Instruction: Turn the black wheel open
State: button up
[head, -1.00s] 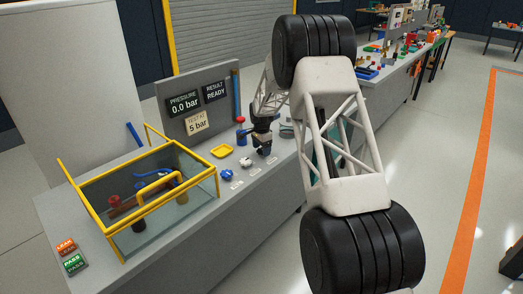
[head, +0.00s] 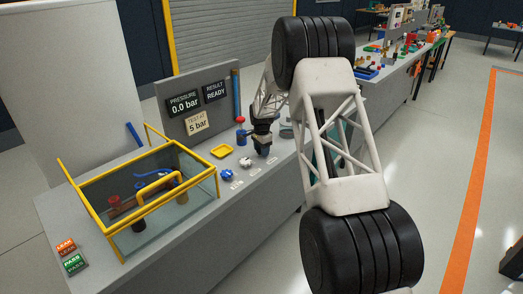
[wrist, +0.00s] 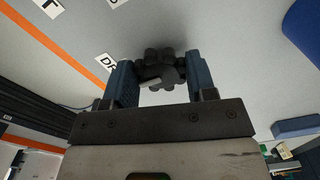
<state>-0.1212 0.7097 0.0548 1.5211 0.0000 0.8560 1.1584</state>
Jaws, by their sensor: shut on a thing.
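The black wheel (wrist: 160,66) is a small lobed knob on the bench, seen in the wrist view between the two blue fingers of my gripper (wrist: 160,82). The fingers are closed on it from both sides. In the head view my gripper (head: 263,149) points down at the bench top, right of the white knob (head: 246,163), and hides the black wheel there.
A glass tank with a yellow frame (head: 112,220) stands on the left of the bench. A blue knob (head: 227,175), a yellow tray (head: 222,151) and a blue item with a red top (head: 241,132) are near my gripper. The panel (head: 191,105) shows 0.0 bar and READY.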

jog(key=n, duration=0.4)
jog(key=shift+s, duration=0.1)
jog(key=n, duration=0.4)
jog(key=shift+d+n, duration=0.15)
jog(key=shift+n, duration=0.25)
jog(key=n, duration=0.4)
jog(key=shift+n, duration=0.3)
jog(key=shift+d+n, duration=0.1)
jog(key=shift+n, duration=2.1)
jog(key=o, duration=0.9)
